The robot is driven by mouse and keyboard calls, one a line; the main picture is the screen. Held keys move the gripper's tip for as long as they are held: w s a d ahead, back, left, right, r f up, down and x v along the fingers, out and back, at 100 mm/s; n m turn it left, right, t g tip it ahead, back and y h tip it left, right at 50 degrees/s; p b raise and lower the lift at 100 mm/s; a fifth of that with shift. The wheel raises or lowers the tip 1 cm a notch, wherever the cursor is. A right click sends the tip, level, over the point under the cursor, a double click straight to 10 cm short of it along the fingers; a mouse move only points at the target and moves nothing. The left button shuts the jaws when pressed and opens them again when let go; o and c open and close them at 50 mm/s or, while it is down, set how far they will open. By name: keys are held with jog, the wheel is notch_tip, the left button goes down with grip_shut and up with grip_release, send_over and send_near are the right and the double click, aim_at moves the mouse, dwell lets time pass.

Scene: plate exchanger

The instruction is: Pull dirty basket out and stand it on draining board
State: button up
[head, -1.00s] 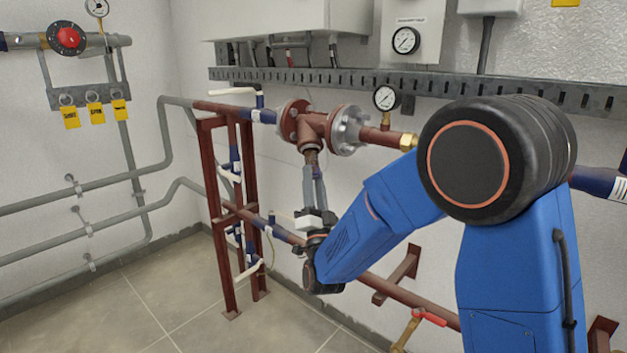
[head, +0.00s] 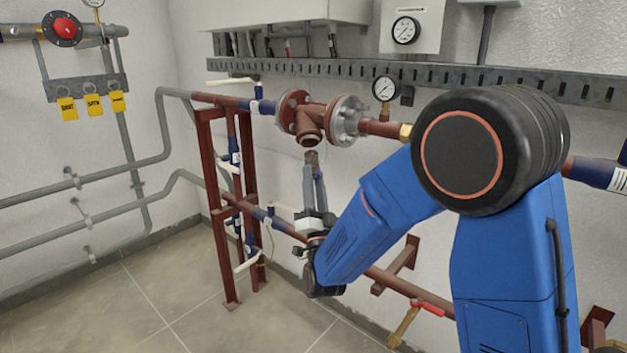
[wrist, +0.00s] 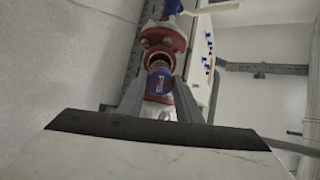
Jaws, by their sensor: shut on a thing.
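My gripper (head: 313,172) points up and is shut on the dirty basket (head: 311,158), a small dark brown piece at its fingertips. The basket is just below the open lower branch of the red-brown strainer body (head: 312,118), with a narrow gap between them in the head view. In the wrist view the basket (wrist: 159,84) shows a blue-grey end between the fingers, in front of the strainer's round opening (wrist: 160,60). Most of the basket is hidden by the fingers. I see no draining board in these views.
A red-brown pipe stand (head: 222,210) is left of my gripper, and a lower pipe (head: 390,283) runs behind my arm. A gauge (head: 384,89) stands right of the strainer. The floor (head: 150,290) at lower left is clear.

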jog(key=shift+v, duration=2.5)
